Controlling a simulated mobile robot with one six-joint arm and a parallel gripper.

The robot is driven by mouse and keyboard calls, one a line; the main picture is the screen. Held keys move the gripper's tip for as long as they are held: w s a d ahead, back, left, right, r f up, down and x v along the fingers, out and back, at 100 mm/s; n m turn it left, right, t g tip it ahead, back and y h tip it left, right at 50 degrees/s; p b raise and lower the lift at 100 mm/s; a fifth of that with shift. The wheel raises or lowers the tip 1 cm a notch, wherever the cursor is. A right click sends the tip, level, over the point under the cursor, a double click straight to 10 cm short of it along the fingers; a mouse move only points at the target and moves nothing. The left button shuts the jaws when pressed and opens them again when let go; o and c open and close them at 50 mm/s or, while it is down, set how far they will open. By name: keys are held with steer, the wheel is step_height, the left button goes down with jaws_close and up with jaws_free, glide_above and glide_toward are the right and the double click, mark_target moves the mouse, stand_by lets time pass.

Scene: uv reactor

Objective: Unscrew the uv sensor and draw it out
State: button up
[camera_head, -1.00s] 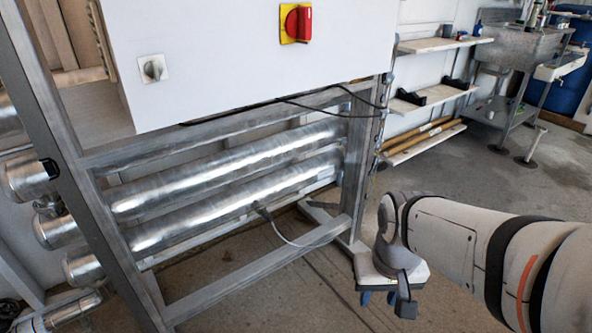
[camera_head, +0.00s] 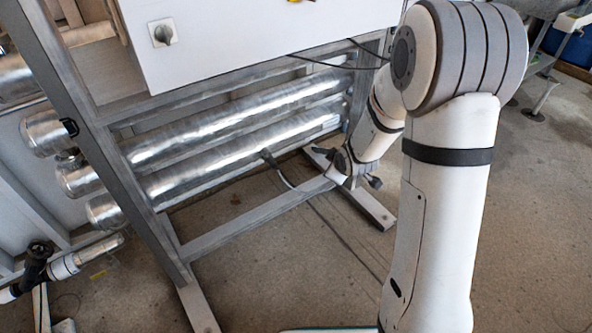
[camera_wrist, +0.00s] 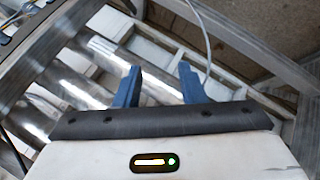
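The uv sensor (camera_head: 266,155) is a small dark fitting on the side of the lowest steel tube (camera_head: 215,164) in the head view. A thin grey cable (camera_head: 284,180) hangs from it. In the wrist view, the cable (camera_wrist: 208,42) runs down behind the right finger, and I cannot make out the sensor there. My gripper (camera_wrist: 158,82) has its two blue fingers apart with nothing between them. In the head view, its wrist end is by the frame's right leg, to the right of the sensor and apart from it; the fingers are not clear there.
The steel frame's lower rail (camera_head: 262,215) and foot (camera_head: 370,207) are close to my wrist. A white cabinet (camera_head: 230,40) hangs above the tubes. Black cables (camera_head: 330,62) droop below it.

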steer(key=w+a+f+n+t+y+p, duration=0.2)
steer(key=w+a+f+n, duration=0.1)
steer(key=w+n, duration=0.1)
steer(key=n+t+y+p, duration=0.5)
steer(key=n+y, duration=0.2)
steer(key=n, duration=0.2)
glide_toward(275, 167)
steer(key=b+x, duration=0.3)
steer(key=x, duration=0.6)
steer(key=shift+w+a+b, duration=0.1)
steer(key=shift+w+b, duration=0.05)
steer(key=shift+b, duration=0.25)
steer(key=shift+b+x, duration=0.4)
steer(key=shift+x, duration=0.4)
steer(key=shift+r, duration=0.1)
jaws_close()
